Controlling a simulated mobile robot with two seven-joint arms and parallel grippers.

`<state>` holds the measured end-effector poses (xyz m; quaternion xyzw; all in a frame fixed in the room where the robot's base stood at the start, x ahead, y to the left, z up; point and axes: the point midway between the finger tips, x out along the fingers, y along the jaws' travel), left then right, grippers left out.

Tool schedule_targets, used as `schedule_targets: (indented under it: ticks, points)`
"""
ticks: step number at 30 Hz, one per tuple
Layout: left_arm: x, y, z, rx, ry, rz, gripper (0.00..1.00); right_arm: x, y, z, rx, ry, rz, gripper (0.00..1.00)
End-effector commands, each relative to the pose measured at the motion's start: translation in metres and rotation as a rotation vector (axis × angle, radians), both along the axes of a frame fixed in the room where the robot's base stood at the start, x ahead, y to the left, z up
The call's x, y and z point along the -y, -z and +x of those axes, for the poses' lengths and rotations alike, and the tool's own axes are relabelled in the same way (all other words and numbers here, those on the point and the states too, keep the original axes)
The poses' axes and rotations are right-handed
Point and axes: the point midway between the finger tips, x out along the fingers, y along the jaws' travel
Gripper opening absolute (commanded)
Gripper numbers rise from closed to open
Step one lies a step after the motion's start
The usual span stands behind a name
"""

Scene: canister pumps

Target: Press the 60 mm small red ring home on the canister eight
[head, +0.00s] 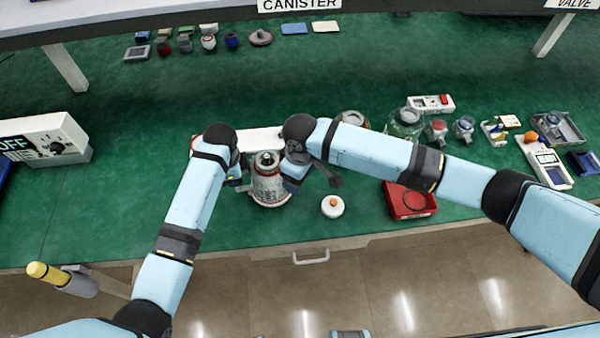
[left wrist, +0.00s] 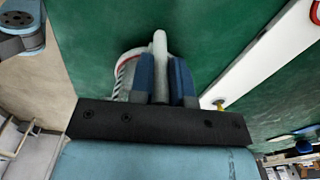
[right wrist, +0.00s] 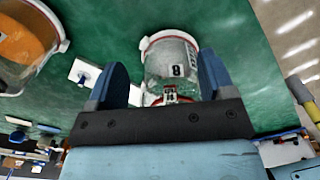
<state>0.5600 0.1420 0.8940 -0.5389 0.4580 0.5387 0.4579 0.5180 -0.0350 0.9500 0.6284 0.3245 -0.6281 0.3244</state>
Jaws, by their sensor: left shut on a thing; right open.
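Canister eight (head: 268,186), clear and white with red bands, stands on the green bench between my grippers. Its figure 8 shows in the right wrist view (right wrist: 178,70). My left gripper (head: 243,184) is at its left side, shut on a slim white bar (left wrist: 159,55) that looks like the canister's handle. My right gripper (head: 292,180) is at its right side; in the right wrist view its fingers (right wrist: 162,85) are apart, with the canister beyond them. A red band (right wrist: 170,97) shows low on the canister there; I cannot tell whether it is the small red ring.
A white round piece with an orange knob (head: 333,207) lies right of the canister. A red tray (head: 398,213) with a round outline inside stands further right. A white bar-shaped block (head: 262,137) lies behind the canister. Jars and small devices fill the right; the front left bench is clear.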

Motion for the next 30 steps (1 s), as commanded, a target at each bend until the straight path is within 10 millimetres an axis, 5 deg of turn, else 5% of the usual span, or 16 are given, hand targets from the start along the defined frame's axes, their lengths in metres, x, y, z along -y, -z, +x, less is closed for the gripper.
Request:
schedule_targets:
  ticks: [30]
  points:
    - [0.0,0.001,0.0,-0.001,0.0,0.002,0.0,0.0,-0.052,0.0,0.001,0.0,0.001,0.76]
